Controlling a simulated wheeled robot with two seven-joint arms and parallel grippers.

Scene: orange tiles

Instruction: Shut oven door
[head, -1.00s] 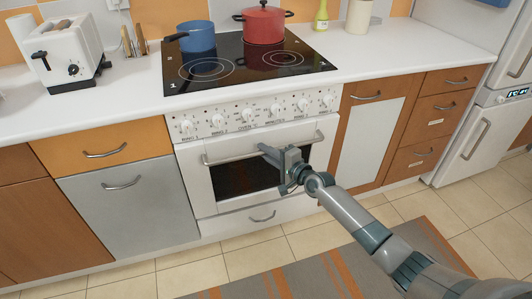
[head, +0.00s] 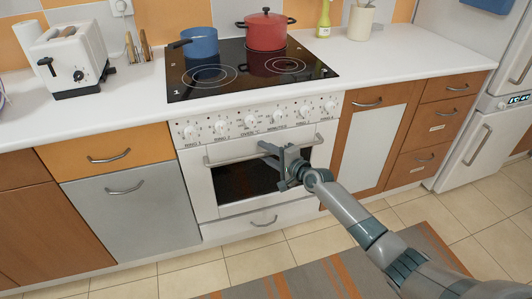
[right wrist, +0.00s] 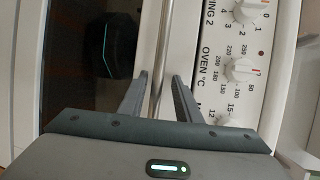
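The oven door (head: 202,190) is white with a dark glass window (head: 235,184) and a long bar handle (head: 228,159). In the head view it stands upright and looks flush with the oven front, with no gap that I can see. My right gripper (head: 264,148) is at the middle of the handle. In the right wrist view the handle (right wrist: 161,50) runs between the two open fingers of the right gripper (right wrist: 160,80), with space on both sides. The door's dark glass (right wrist: 85,60) shows there on the left. My left gripper is not in view.
Above the door is a knob panel (head: 262,119), close to my right fingers. A blue pot (head: 200,43) and a red pot (head: 265,31) stand on the black hob (head: 235,80). A drawer (head: 262,221) lies below the door. The floor in front has a striped rug (head: 325,275).

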